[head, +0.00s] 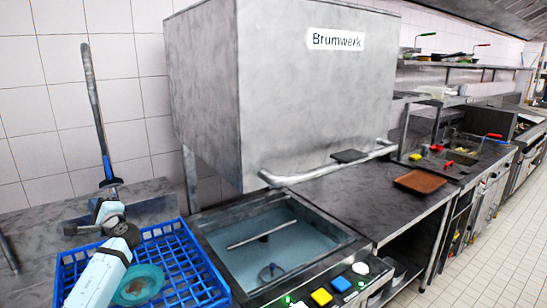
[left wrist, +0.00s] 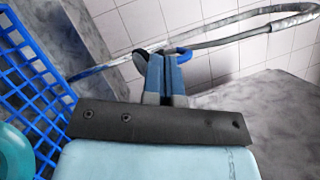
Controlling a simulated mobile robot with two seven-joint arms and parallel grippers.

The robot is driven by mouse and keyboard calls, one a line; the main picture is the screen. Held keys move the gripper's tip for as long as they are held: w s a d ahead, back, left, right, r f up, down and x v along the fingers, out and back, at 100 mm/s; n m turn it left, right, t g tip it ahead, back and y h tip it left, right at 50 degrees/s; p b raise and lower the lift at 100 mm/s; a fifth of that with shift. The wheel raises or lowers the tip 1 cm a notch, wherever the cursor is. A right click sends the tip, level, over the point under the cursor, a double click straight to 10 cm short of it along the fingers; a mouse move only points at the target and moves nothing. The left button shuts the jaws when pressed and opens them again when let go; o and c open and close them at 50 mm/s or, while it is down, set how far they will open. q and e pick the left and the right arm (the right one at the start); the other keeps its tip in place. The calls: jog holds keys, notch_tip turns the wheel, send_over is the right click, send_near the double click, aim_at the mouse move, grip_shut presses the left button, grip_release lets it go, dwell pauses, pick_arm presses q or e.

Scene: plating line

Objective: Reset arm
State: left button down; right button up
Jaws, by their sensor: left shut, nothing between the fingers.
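My left gripper (head: 102,208) is above the back left corner of the blue rack, in front of the tiled wall. In the left wrist view its blue and dark fingers (left wrist: 165,75) are together, with nothing held between them. A grey spray hose (head: 93,95) with a blue lower part stands behind it. The hose (left wrist: 225,28) also passes behind the fingertips in the left wrist view; I cannot tell whether they touch. My right gripper is not in view.
A blue rack (head: 188,270) holding a teal dish (head: 140,283) sits below my left arm. The grey dishwasher hood (head: 290,90) is raised above an open basin (head: 270,245) on the right. A brown tray (head: 420,181) lies on the counter farther right.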

pick_arm(q)
jog(key=w+d+f+n+t+h, duration=0.4)
jog(key=w+d+n+t+h, duration=0.35)
jog(key=d+h, duration=0.65)
jog(key=s+d+f+g+h, duration=0.1)
jog(key=s+d+f+h, duration=0.15)
jog(key=s+f, duration=0.4)
jog(key=s+d+f+g+h, duration=0.1)
jog(key=s+d+f, duration=0.3)
jog(key=f, duration=0.5)
jog(key=s+d+f+g+h, duration=0.1)
jog(key=s+d+f, duration=0.35)
jog(key=s, duration=0.35)
jog(key=s+d+f+g+h, duration=0.1)
jog(key=s+d+f, duration=0.2)
jog(key=s+f, duration=0.35)
jog(key=s+d+f+g+h, duration=0.1)
jog(key=s+d+f, duration=0.3)
jog(key=s, duration=0.5)
jog(key=s+d+g, duration=0.1)
jog(key=s+d, duration=0.1)
jog(key=s, duration=0.5)
jog(key=s+d+f+g, duration=0.1)
jog(key=s+d, duration=0.1)
jog(key=s, duration=0.6)
jog(key=shift+d+n, duration=0.25)
jog(key=shift+n, duration=0.1)
jog(key=shift+s+a, duration=0.1)
